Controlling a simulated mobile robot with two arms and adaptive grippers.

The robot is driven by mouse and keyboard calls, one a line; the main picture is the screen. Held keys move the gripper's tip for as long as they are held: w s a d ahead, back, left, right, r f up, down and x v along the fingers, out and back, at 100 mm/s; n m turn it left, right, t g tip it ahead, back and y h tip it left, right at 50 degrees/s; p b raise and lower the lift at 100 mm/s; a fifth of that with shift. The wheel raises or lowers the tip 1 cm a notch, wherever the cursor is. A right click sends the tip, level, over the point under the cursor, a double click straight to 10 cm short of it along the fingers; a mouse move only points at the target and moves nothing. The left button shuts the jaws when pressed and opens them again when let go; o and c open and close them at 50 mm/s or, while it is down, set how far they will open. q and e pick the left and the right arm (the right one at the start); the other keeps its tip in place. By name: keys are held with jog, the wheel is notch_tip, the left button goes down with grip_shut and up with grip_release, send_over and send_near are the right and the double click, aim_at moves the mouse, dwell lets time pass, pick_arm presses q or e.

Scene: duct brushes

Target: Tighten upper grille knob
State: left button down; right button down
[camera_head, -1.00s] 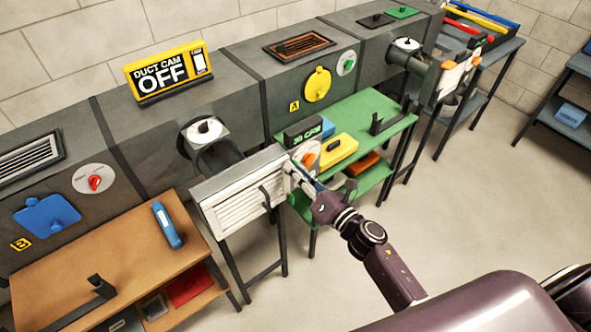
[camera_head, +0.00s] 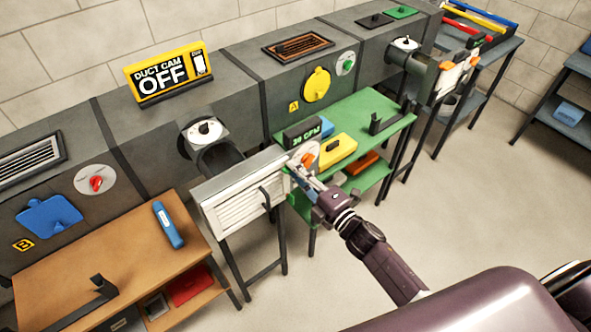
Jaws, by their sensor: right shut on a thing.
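The white louvred grille (camera_head: 237,207) stands on dark legs left of centre, with a dark handle on its front. An orange knob (camera_head: 308,159) shows at its right end, in front of a pale round plate. My right gripper (camera_head: 295,172) reaches in from the lower right to that end, just below and left of the visible orange knob. Its fingers are shut on a small part there, apparently a grille knob. The fingers hide most of that part, and I cannot tell for sure which knob it is. My left gripper is not in view.
A green table (camera_head: 370,112) with a yellow box (camera_head: 337,150) stands behind my right gripper. A wooden bench (camera_head: 130,245) stands at left. Grey ducting (camera_head: 165,130) runs along the wall, bearing a yellow "DUCT CAM OFF" sign (camera_head: 168,76). The floor (camera_head: 470,200) at right is clear.

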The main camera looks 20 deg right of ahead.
jog(key=m, duration=0.5)
jog(key=m+p, duration=0.1)
jog(key=m, duration=0.5)
jog(key=m+p, duration=0.1)
jog(key=m, duration=0.4)
jog(key=shift+a+f, duration=0.15)
jog(key=shift+f, duration=0.1)
jog(key=shift+m, duration=0.3)
jog(key=shift+s, duration=0.1)
jog(key=c, duration=2.1)
grip_release()
jog(key=v, duration=1.2)
